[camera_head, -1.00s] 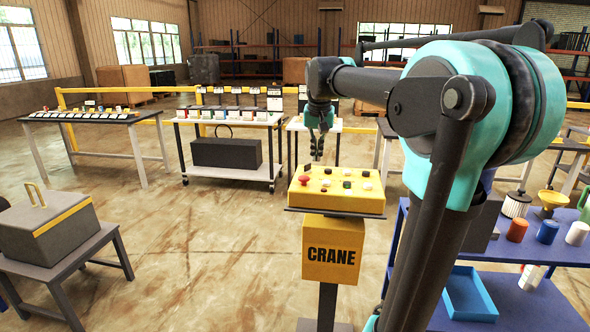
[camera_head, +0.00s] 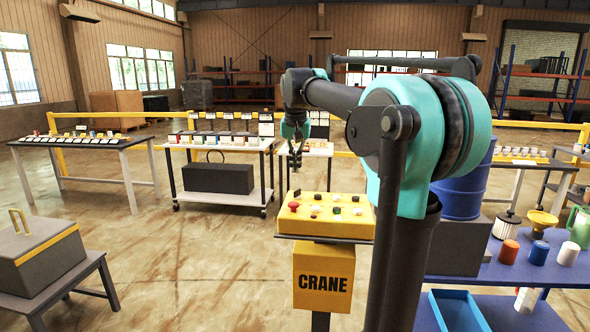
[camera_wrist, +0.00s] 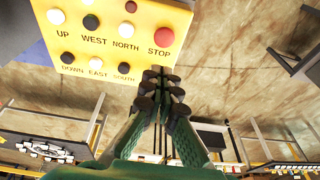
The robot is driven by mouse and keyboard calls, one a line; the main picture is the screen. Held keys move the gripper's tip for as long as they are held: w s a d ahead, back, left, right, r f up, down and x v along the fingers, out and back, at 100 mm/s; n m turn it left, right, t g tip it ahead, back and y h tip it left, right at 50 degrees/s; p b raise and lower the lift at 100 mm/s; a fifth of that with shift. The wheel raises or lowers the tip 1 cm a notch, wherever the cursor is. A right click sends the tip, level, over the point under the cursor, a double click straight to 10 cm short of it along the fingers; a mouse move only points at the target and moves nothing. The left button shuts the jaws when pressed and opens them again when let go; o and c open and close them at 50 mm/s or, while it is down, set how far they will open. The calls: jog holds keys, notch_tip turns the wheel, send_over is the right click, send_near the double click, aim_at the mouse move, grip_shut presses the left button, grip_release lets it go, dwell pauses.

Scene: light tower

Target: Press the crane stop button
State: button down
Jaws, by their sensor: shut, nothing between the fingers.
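The yellow crane control panel (camera_head: 355,216) stands on a post with a CRANE sign (camera_head: 323,280). Its stop button (camera_head: 293,206) is the large red one at the panel's left end. In the wrist view the stop button (camera_wrist: 164,37) sits above the label STOP. My gripper (camera_head: 297,167) is shut and empty, above and beyond the panel's left end in the head view. In the wrist view my gripper's fingertips (camera_wrist: 161,76) show below the STOP label, near the panel edge. I see no contact with the button.
A blue shelf (camera_head: 500,272) stands right of the panel. A white cart (camera_head: 240,192) stands behind.

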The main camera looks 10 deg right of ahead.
aim_at(294, 203)
jog(key=x, duration=0.6)
jog(key=s+x, duration=0.1)
jog(key=x, duration=0.3)
jog(key=shift+w+a+f, duration=0.1)
jog(key=shift+a+f, duration=0.05)
jog(key=shift+f, duration=0.55)
jog(key=shift+f, duration=1)
jog(key=r, duration=0.4)
jog(key=shift+w+d+r, duration=0.15)
jog(key=shift+d, duration=0.1)
jog(key=v, duration=0.9)
jog(key=shift+r, duration=0.4)
jog(key=shift+s+a, duration=0.1)
jog(key=shift+s, duration=0.1)
